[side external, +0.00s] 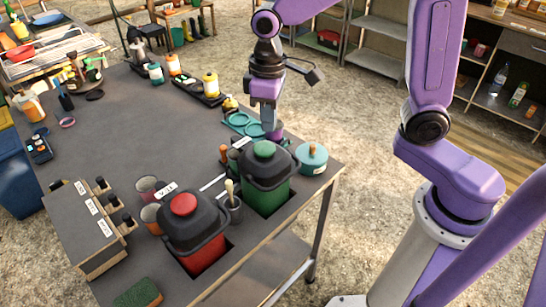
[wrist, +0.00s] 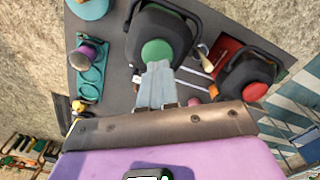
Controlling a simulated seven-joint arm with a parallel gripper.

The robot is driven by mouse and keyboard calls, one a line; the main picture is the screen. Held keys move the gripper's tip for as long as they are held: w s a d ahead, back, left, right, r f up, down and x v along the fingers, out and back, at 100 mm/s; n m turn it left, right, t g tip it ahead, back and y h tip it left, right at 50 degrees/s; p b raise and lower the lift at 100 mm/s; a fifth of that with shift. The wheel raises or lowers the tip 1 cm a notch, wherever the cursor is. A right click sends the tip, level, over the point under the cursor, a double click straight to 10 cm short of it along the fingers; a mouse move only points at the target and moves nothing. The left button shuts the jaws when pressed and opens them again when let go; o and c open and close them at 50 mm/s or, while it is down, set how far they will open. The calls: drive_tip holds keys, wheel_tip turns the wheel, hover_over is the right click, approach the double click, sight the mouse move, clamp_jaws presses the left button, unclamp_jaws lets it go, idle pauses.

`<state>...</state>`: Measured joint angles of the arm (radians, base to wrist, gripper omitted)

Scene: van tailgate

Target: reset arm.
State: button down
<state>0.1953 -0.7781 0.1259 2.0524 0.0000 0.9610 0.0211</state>
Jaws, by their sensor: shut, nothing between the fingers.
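My gripper (side external: 269,122) hangs pointing down over the table, just behind the green bin in the side external view. In the wrist view its pale fingers (wrist: 157,84) are together with nothing between them. Their tips overlap the green knob of the black-lidded green bin (side external: 266,190) in the picture; I cannot tell the exact gap, but the side view shows them apart. The bin's black lid also shows in the wrist view (wrist: 188,35). The red bin (side external: 203,258) has a black lid with a red knob and stands in front left.
The grey table (side external: 130,125) has clear space at its middle left. A teal holder (side external: 238,121) and a teal lidded pot (side external: 311,158) are close to my gripper. A labelled box (side external: 80,225), cups, and a black tray of bottles (side external: 200,92) stand around. Shelves (side external: 375,45) are behind.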

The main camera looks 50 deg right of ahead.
drive_tip(key=s+d+n, duration=0.3)
drive_tip(key=s+d, duration=0.1)
drive_tip(key=s, duration=0.7)
drive_tip(key=s+d+n, duration=0.3)
drive_tip(key=s+d, duration=0.1)
drive_tip(key=s, duration=0.6)
drive_tip(key=shift+s+d+f, duration=0.2)
drive_tip(key=shift+s+d, duration=0.1)
drive_tip(key=shift+s, duration=0.1)
